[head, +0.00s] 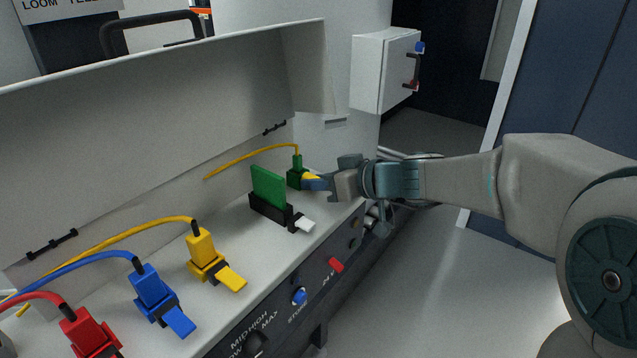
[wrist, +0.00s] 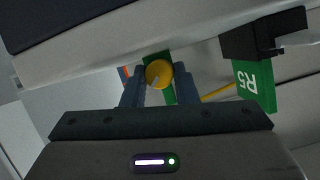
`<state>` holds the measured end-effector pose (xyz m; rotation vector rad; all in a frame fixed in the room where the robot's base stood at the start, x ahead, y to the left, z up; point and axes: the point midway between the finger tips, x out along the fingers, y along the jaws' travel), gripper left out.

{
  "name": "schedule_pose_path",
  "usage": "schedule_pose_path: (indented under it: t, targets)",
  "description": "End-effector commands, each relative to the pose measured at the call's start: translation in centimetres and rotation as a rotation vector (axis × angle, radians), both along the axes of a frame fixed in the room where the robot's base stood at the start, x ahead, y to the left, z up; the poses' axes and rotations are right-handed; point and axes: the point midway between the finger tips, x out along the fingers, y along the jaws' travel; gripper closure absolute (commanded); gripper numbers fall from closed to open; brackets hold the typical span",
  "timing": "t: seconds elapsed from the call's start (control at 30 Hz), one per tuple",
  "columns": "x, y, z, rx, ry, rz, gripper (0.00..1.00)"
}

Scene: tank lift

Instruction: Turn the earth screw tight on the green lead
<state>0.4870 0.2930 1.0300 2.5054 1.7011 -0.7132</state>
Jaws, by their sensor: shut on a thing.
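The green lead's plug (head: 297,177) stands at the far end of the pale panel, with a yellow cable running left from its top. The yellow earth screw (head: 311,177) is at the plug's right side, partly covered by my gripper (head: 318,182). In the wrist view the round yellow screw head (wrist: 159,74) sits between the two fingertips of my gripper (wrist: 160,82), with the green plug (wrist: 169,95) behind it. The fingers are shut on the screw head. How tight the screw is cannot be told.
A green card (head: 268,187) in a black holder with a white lever stands just left of the plug. Yellow (head: 202,246), blue (head: 152,285) and red (head: 85,330) plugs are nearer. A raised cover (head: 170,95) stands behind; a white box (head: 381,70) hangs at upper right.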

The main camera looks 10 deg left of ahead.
Motion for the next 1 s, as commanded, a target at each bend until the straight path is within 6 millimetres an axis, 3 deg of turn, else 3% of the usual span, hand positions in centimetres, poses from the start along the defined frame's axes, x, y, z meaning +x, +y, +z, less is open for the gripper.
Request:
schedule_pose_path:
  t: [0.07,0.1,0.17,0.57,1.0]
  targets:
    - [0.1,-0.1,0.1,0.000,-0.002,-0.004,0.96]
    - [0.1,-0.1,0.1,0.001,-0.002,-0.004,0.68]
    - [0.1,-0.1,0.1,0.000,-0.002,-0.004,0.52]
    - [-0.2,-0.7,0.4,0.001,-0.003,-0.003,0.52]
    - [-2.8,-8.7,3.9,0.001,-0.006,-0.007,0.52]
